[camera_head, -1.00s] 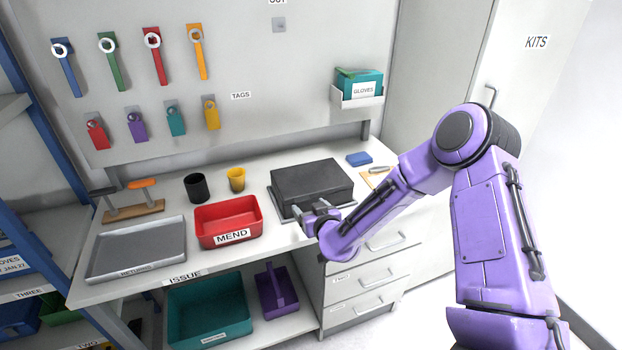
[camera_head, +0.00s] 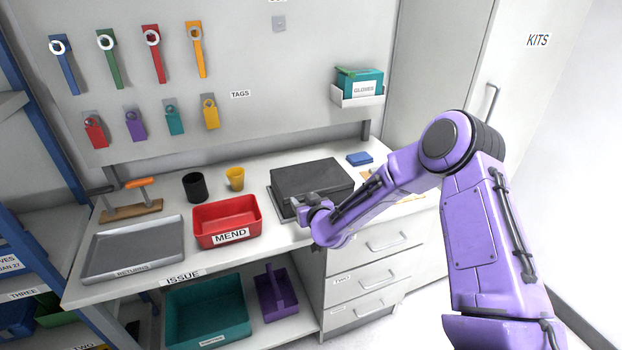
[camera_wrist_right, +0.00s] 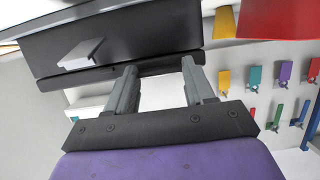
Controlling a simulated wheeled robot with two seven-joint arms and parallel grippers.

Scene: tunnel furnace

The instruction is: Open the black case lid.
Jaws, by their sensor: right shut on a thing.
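The black case (camera_head: 312,178) lies on the bench top, right of the red bin, and its lid looks down, or nearly so. My right gripper (camera_head: 308,203) is at the case's front edge. In the right wrist view the two grey fingers (camera_wrist_right: 162,82) stand apart with the dark edge of the case (camera_wrist_right: 130,35) at their tips, and they are shut on it. A small grey latch-like piece (camera_wrist_right: 80,53) shows on the case in that view. The exact grip on the lid rim is partly hidden by the gripper. My left gripper is not in view.
The red MEND bin (camera_head: 228,237) stands close left of the case, with a black cup (camera_head: 195,187) and a yellow cup (camera_head: 235,179) behind it. A blue block (camera_head: 359,159) lies behind right. Drawers (camera_head: 372,283) are below. Space above the case looks clear.

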